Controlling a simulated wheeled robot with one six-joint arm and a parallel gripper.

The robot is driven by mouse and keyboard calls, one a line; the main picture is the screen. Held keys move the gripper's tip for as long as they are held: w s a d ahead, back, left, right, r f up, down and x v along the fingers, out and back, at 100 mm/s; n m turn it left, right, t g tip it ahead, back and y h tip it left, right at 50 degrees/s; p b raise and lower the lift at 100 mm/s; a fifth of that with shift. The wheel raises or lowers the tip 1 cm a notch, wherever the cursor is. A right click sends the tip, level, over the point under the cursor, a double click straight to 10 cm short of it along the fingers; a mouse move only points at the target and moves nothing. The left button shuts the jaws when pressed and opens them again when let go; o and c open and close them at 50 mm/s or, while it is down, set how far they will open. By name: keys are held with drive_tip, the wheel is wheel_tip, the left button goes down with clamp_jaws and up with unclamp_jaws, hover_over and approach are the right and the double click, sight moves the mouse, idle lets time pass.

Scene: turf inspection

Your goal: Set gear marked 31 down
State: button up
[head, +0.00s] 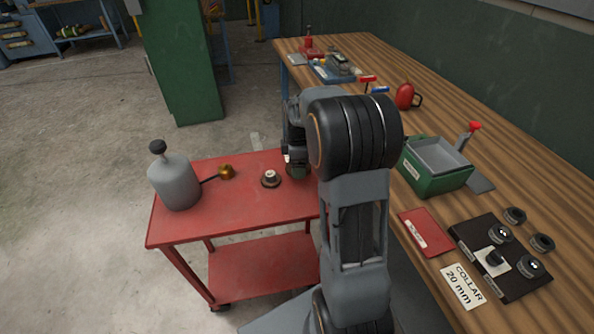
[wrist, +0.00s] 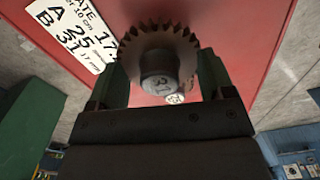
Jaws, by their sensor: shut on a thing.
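The gear marked 31 (wrist: 160,52) is a dark toothed wheel with a pale round hub that reads 31. In the wrist view it sits between the two green fingers of my gripper (wrist: 163,78), which is shut on it. In the head view my gripper (head: 296,166) is over the right part of the red cart (head: 228,208), largely hidden by my arm. Whether the gear touches the cart top cannot be told. Another small gear with a pale hub (head: 270,178) stands on the cart, left of my gripper.
A grey canister (head: 175,182) and a brass-ended rod (head: 226,172) are on the cart's left. A white printed card (wrist: 72,30) lies on red in the wrist view. The wooden bench (head: 440,120) at right holds a green box (head: 436,180) and a dark collar board (head: 478,238). The cart's front is clear.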

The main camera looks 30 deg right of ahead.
drive_tip(key=shift+w+f, duration=0.2)
drive_tip(key=shift+f, duration=1.65)
drive_tip(key=shift+f, duration=0.1)
drive_tip(key=shift+f+b, duration=0.15)
drive_tip(key=shift+b, duration=0.15)
drive_tip(key=o, duration=0.9)
